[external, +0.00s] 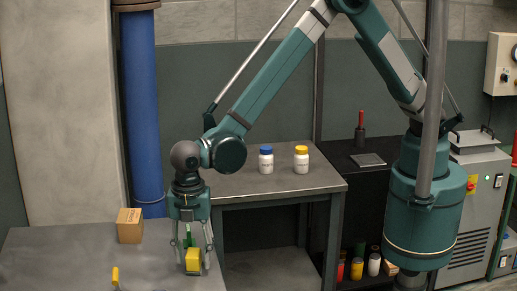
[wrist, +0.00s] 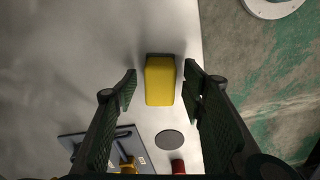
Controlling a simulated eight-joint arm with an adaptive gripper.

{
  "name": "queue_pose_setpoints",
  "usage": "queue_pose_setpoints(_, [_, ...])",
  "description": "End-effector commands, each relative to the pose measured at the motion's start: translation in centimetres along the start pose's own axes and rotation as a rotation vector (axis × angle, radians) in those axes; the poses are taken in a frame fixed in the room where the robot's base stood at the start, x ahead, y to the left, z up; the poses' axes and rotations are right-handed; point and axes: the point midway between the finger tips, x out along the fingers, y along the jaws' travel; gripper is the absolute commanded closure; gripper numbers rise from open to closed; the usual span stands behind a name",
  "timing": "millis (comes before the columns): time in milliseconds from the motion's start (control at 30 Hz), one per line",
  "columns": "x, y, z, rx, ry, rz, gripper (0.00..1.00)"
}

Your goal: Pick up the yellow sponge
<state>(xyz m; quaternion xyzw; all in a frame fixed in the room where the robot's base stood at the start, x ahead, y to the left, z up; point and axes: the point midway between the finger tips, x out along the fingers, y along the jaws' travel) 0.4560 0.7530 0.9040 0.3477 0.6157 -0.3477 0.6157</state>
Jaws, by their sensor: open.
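The yellow sponge (external: 193,261) is a small block on the grey front table, near its right edge. In the wrist view the sponge (wrist: 160,82) lies between the fingertips, with its long side running up and down the picture. My gripper (external: 194,258) points straight down over it, and its fingers come down beside it. In the wrist view my gripper (wrist: 161,82) is open, with a gap showing between the sponge and each dark green finger. The sponge's underside is hidden.
A cardboard box (external: 130,225) stands left on the front table (external: 50,260). A dark disc (wrist: 169,140), a red object (wrist: 178,166) and a dark plate (wrist: 75,142) lie near the sponge. White bottles with blue (external: 266,164) and yellow (external: 301,163) caps stand on the back table.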

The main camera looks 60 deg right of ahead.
Motion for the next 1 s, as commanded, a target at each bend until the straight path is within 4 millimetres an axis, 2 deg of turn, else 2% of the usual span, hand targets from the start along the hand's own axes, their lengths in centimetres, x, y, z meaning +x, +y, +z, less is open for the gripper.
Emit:
queue_pose_setpoints(367, [-0.02,0.00,0.00,0.000,0.000,0.000,0.59])
queue_pose_setpoints(600, [-0.02,0.00,0.00,0.000,0.000,0.000,0.88])
queue_pose_setpoints(1000, [-0.31,0.00,0.00,0.000,0.000,0.000,0.89])
